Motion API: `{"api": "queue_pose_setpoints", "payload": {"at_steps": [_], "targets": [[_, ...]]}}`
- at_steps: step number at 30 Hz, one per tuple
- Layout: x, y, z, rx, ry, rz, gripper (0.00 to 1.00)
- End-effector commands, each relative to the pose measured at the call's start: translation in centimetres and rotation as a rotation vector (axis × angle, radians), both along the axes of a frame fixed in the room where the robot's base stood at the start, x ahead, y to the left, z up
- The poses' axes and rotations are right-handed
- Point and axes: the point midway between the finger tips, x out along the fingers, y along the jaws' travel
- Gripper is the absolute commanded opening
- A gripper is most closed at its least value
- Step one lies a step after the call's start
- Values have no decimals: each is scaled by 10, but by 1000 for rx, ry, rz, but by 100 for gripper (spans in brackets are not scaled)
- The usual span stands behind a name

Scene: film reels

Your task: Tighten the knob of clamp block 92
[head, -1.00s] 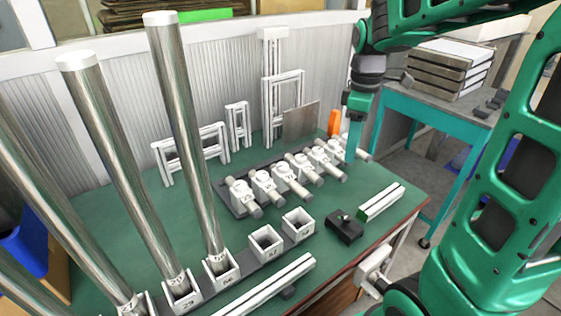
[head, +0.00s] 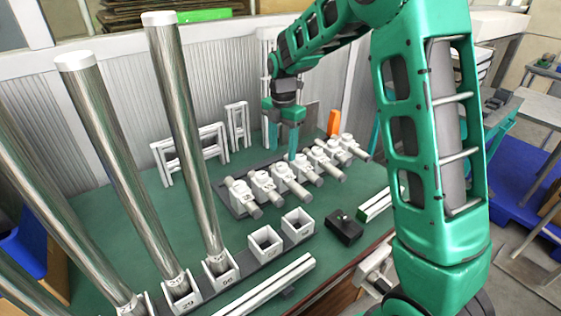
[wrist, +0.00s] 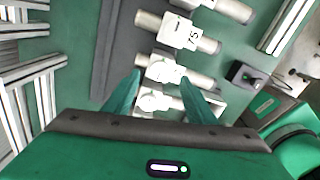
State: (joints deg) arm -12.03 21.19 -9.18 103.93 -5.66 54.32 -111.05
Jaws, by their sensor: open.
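A row of white clamp blocks (head: 263,184) with grey cylindrical knobs stands on a dark strip on the green table. I cannot make out the number 92 on any of them. In the wrist view one block (wrist: 178,33) reads 75. My gripper (head: 283,145) is open and empty, pointing down above or behind the middle of the row. In the wrist view the gripper (wrist: 161,78) has its two green fingers apart, with a clamp block (wrist: 165,68) showing between and beyond the tips. The gripper body hides what lies nearer.
Tall metal tubes (head: 187,130) stand in white sockets at the left. Two empty square sockets (head: 265,243), a black block with a knob (head: 343,228) and white rails lie in front of the row. White frames (head: 190,150) and an orange object (head: 334,123) stand behind.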

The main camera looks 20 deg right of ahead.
Motion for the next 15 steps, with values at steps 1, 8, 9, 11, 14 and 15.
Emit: {"api": "queue_pose_setpoints", "payload": {"at_steps": [1,8,9,11,14,15], "targets": [[0,0,-10,-1,3,-1,51],[0,0,-41,-1,2,-2,51],[0,0,-44,0,1,-2,51],[0,0,-48,-1,0,-2,51],[0,0,-52,-1,0,-2,51],[0,0,-52,0,0,-2,51]]}}
